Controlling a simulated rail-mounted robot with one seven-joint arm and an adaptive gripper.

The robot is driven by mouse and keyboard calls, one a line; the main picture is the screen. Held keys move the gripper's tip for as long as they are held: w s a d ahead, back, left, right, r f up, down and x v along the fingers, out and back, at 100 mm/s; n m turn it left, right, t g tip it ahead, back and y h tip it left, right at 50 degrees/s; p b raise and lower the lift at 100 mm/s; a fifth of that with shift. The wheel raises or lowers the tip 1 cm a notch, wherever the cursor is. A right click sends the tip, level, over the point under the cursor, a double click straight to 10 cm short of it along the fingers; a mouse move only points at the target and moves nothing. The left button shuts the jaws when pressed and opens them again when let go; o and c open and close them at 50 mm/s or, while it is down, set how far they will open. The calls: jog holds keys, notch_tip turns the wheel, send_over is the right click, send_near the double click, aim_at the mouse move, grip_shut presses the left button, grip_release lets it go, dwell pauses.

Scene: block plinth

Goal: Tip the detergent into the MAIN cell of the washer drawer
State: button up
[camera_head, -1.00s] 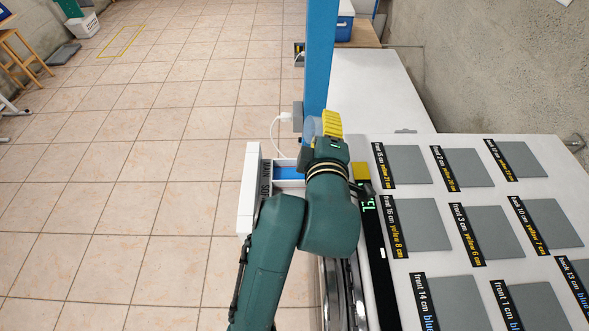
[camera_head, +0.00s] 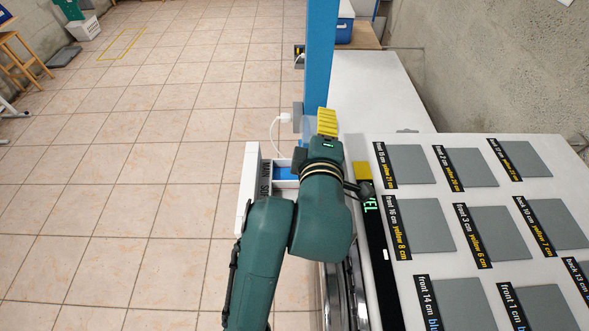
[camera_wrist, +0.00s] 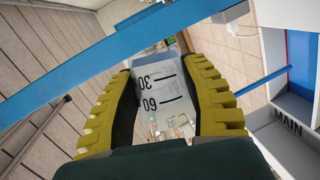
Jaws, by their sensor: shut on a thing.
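My gripper (camera_head: 327,122), with yellow ribbed fingers, is at the front left corner of the washer top, beside the blue post. In the wrist view my gripper (camera_wrist: 165,92) is shut on a clear measuring cup (camera_wrist: 163,88) marked 30 and 60. I cannot tell the cup's tilt or how much detergent is in it. The open washer drawer (camera_head: 246,190) lies just left of and below my wrist. Its MAIN label shows next to a partly hidden second label, and blue shows inside. The wrist view shows the drawer's MAIN label (camera_wrist: 288,122) at the right edge, apart from the cup.
A blue post (camera_head: 320,60) rises close behind my gripper. A white cable (camera_head: 274,135) hangs from a grey socket near it. The washer top (camera_head: 420,190) carries several grey plates with black labels. The tiled floor at left is open.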

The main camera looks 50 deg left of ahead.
jog(key=shift+s+a+r+n+b, duration=0.1)
jog(key=shift+s+r+n+b, duration=0.1)
jog(key=shift+n+b, duration=0.15)
dwell(0.4)
jog(key=shift+s+f+t+b, duration=0.1)
jog(key=shift+f+t+b, duration=0.2)
jog(key=shift+b, duration=0.5)
